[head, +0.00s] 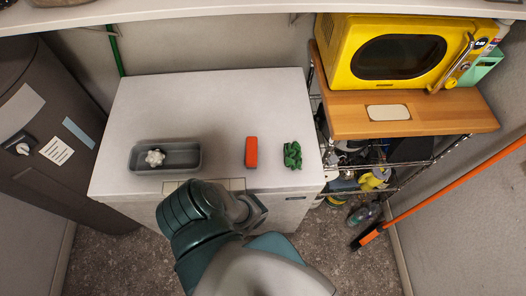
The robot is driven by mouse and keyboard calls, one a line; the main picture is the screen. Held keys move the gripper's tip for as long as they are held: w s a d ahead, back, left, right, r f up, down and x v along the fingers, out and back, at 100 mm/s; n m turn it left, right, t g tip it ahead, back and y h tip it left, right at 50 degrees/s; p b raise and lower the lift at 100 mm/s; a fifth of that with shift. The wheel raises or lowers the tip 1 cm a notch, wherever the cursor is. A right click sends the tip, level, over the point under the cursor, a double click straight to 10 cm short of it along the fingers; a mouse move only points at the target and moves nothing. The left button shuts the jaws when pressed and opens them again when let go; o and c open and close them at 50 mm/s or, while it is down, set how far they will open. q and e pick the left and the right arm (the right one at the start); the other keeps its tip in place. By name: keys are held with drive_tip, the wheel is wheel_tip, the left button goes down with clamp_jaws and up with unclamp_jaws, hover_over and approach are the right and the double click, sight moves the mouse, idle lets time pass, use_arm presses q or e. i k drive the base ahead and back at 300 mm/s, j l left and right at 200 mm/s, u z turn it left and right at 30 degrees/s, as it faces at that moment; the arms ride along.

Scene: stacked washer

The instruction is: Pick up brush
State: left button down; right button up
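A small orange-red block (251,152) lies on the white washer top (215,105), right of its middle; I cannot tell if it is a brush. A long orange-handled broom or brush (440,189) leans at the right, its dark head (367,237) low near the floor. Teal and grey links of one of my arms cover the washer's front edge at the bottom centre. I cannot make out fingertips of either gripper, and neither gripper is visibly holding anything.
A grey tray (190,166) with a white knobbly item (154,158) and a green crumpled item (292,155) are on the washer. A yellow microwave (390,50) stands on a wooden board (452,112) above a cluttered wire rack. The washer top's back half is clear.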

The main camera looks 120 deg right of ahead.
sight(251, 142)
drive_tip(key=k+z, duration=0.1)
drive_tip(key=z, duration=2.45)
drive_tip(key=i+z, duration=0.1)
drive_tip(key=z, duration=0.8)
drive_tip(key=i+j+z, duration=0.1)
drive_tip(key=z, duration=0.35)
